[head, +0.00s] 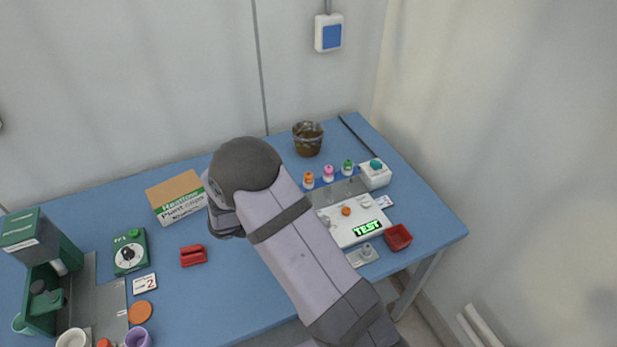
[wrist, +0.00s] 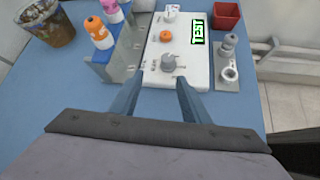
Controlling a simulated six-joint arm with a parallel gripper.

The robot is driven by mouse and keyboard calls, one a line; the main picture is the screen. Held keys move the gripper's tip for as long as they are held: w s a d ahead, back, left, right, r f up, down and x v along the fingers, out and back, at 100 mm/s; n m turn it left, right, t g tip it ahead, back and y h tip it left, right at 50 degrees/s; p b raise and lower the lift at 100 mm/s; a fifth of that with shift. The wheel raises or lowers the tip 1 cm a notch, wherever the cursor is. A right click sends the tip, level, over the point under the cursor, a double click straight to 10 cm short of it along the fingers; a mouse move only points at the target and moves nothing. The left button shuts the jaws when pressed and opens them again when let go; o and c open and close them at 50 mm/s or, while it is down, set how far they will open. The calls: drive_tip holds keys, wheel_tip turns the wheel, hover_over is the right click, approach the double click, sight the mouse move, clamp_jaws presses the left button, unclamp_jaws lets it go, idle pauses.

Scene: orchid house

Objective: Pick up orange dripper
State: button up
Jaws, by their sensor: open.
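The orange dripper (head: 308,180) is a small white bottle with an orange top. It stands upright in a blue rack (head: 344,171) near the back of the table, left of the pink dripper (head: 328,173) and green dripper (head: 347,167). In the wrist view the orange dripper (wrist: 98,32) is at upper left, beyond and left of my fingers. My gripper (wrist: 160,80) is open, with nothing between its fingers, and apart from the dripper. In the head view my arm hides most of the gripper.
A white tester (head: 358,225) with an orange knob and TEST display stands beside the rack, with a clear panel (wrist: 128,48) between. A brown pot (head: 308,139) is behind the drippers. A red tray (head: 397,237) and red clip (head: 193,255) lie nearby. Open blue table surrounds the clip.

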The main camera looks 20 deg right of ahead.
sight(306, 177)
drive_tip(key=shift+w+d+r+n+t+h+p, duration=0.15)
drive_tip(key=shift+w+d+r+n+t+h, duration=0.35)
drive_tip(key=shift+w+r+n, duration=0.8)
drive_tip(key=shift+w+d+r+n+t+h+p, duration=0.2)
drive_tip(key=shift+w+d+r+n+t, duration=0.5)
drive_tip(key=shift+w, duration=0.95)
drive_tip(key=shift+w+d+r+n+t+h+p, duration=0.15)
drive_tip(key=shift+w+d+r+n+t+h, duration=0.15)
drive_tip(key=shift+w+r+n+t, duration=0.65)
drive_tip(key=shift+w+d+r+p, duration=0.25)
drive_tip(key=shift+w+d+p, duration=0.25)
drive_tip(key=shift+w, duration=0.15)
drive_tip(key=shift+p+x, duration=1.05)
drive_tip(key=shift+x, duration=1.05)
drive_tip(key=shift+f+g, duration=0.15)
drive_tip(key=shift+g, duration=0.1)
drive_tip(key=shift+s, duration=0.1)
clamp_jaws()
